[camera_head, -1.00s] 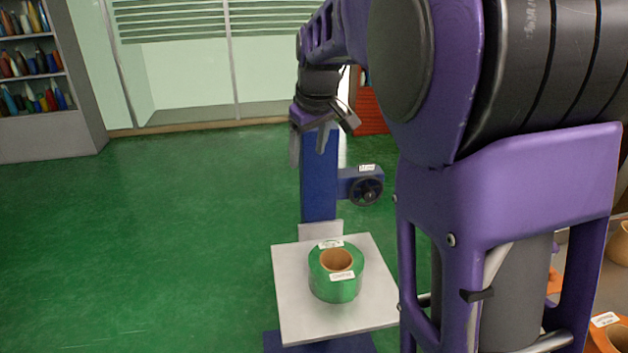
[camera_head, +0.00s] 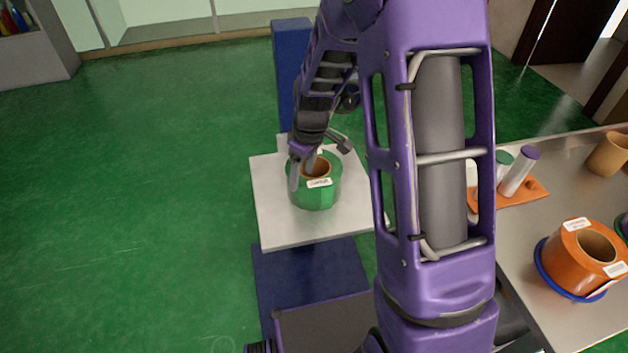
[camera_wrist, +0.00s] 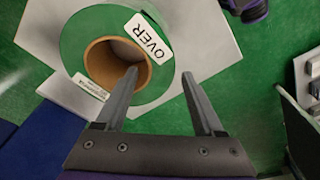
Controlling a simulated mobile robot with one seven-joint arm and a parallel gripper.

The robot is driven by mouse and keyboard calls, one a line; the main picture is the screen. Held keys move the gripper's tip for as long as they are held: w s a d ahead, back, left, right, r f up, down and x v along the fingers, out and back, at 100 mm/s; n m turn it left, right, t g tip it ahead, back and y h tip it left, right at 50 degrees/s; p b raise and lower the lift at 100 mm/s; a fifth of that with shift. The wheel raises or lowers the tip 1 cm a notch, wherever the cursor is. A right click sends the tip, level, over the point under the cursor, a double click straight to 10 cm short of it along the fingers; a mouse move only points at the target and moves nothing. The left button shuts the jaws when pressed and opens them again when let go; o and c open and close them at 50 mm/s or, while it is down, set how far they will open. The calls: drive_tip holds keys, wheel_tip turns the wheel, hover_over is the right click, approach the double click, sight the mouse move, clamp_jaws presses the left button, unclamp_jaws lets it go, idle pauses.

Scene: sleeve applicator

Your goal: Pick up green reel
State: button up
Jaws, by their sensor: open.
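The green reel (camera_head: 318,196) lies flat on a square pale plate (camera_head: 275,228) on a blue stand, with its brown core hole facing up and white labels on it. In the wrist view the reel (camera_wrist: 82,38) fills the upper left, with a label reading "OVER". My gripper (camera_head: 306,180) is open just above the reel in the head view. In the wrist view my gripper (camera_wrist: 160,80) has one fingertip over the core hole and the other outside the reel's right rim. I cannot tell whether the fingers touch the reel.
A grey table (camera_head: 535,240) stands at the right. It holds an orange reel (camera_head: 577,255) on a blue base, a brown cup-like core (camera_head: 608,153), and an orange tray (camera_head: 525,193) with cylinders. A blue column (camera_head: 291,60) rises behind the plate. Green floor to the left is clear.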

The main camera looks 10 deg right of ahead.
sight(301, 192)
wheel_tip(301, 192, down, 3)
drive_tip(key=shift+w+a+r, duration=0.1)
drive_tip(key=shift+w+r, duration=0.05)
drive_tip(key=shift+r, duration=0.05)
wheel_tip(301, 192, down, 5)
drive_tip(key=shift+a+f+b, duration=0.1)
drive_tip(key=shift+f+b, duration=0.05)
drive_tip(key=shift+b, duration=0.35)
clamp_jaws()
drive_tip(key=shift+w, duration=0.1)
idle(0.9)
drive_tip(key=shift+w+r, duration=0.1)
drive_tip(key=shift+r, duration=0.1)
